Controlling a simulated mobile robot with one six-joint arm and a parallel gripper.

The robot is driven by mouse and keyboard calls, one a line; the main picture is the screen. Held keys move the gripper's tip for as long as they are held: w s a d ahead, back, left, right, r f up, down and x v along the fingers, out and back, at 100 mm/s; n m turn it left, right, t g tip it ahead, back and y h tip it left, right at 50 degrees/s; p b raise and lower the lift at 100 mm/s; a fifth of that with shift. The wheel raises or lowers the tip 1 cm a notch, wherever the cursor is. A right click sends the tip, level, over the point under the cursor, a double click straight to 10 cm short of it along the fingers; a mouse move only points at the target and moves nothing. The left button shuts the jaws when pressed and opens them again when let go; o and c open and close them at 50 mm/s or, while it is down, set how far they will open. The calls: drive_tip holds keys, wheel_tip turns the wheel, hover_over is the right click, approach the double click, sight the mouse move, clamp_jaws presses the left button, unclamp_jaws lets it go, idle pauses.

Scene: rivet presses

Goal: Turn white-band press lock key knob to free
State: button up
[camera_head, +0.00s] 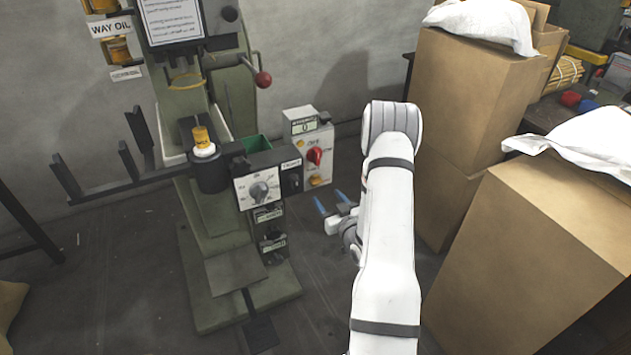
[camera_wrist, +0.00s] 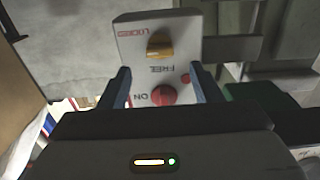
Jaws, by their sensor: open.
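The press (camera_head: 203,151) with a white band stands left of centre in the head view. A light grey switch box (camera_head: 322,135) at its right side carries a red knob (camera_head: 314,156) and, below it, a yellow knob (camera_head: 316,181). The red knob shows there too (camera_wrist: 163,95). My gripper (camera_wrist: 160,72) is open and empty, its blue fingers in front of the box, apart from the yellow knob.
A dial panel (camera_head: 258,188) sits on the press left of the switch box. A green bin (camera_head: 251,143) is behind it. Tall cardboard boxes (camera_head: 475,105) stand close on the right of my arm. A red ball-ended lever (camera_head: 262,79) sticks out above.

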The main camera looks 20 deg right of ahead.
sight(319, 185)
drive_tip(key=w, duration=0.7)
drive_tip(key=shift+a, duration=0.1)
drive_tip(key=shift+c, duration=0.2)
drive_tip(key=c, duration=0.9)
drive_tip(key=shift+c, duration=0.2)
drive_tip(key=shift+b, duration=0.4)
